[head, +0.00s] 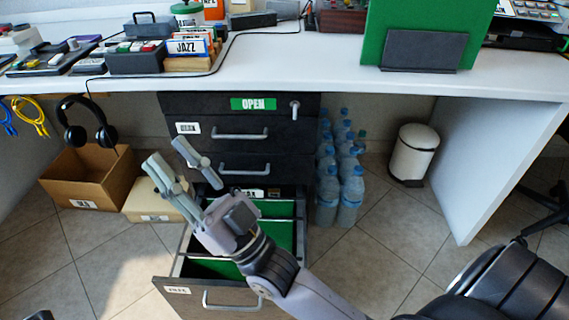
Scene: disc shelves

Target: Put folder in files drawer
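A large green folder (425,25) stands upright on the desk at the upper right, behind a dark plate at its foot; its top is cut off by the frame. The files drawer (235,298) is the lowest drawer of the dark cabinet. It is pulled out, with green material inside and rails across it; its small front label is hard to read. My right gripper (172,154) is above the drawer's left side, its fingers apart with nothing between them. It and my arm hide part of the drawer. My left gripper is not seen.
The white desk (330,66) holds boxes and devices at left. Upper cabinet drawers (240,165) are shut. A cardboard box (88,180) and a cream box (150,203) stand left, water bottles (350,190) and a white bin (413,150) right. Tiled floor between bin and drawer is clear.

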